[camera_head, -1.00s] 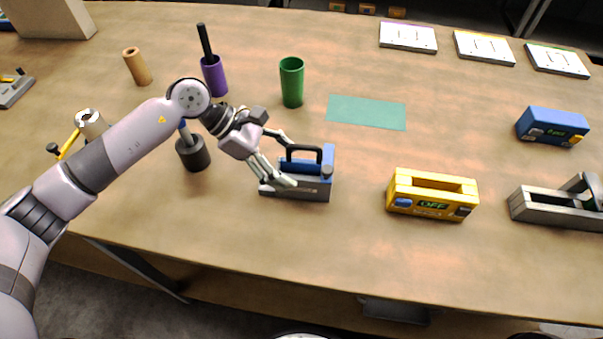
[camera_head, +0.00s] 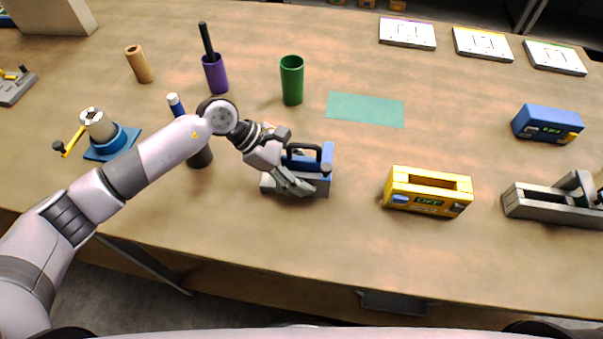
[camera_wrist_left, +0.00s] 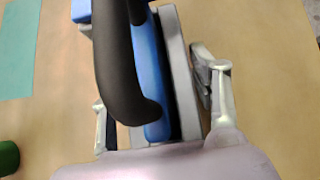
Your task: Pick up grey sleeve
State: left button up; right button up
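In the left wrist view the gripper's fingers (camera_wrist_left: 160,105) are spread on either side of this tool, with gaps showing. My right gripper is out of view.
A purple cup (camera_head: 215,75) with a dark stick, a green cup (camera_head: 292,80) and a tan tube (camera_head: 139,64) stand behind. A yellow box (camera_head: 428,190) is at right. The table's front middle is clear.

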pick_arm(q)
jog(key=c, duration=0.9)
jog(key=shift+w+r, duration=0.1)
jog(key=shift+r, duration=0.05)
jog(key=shift+c, duration=0.6)
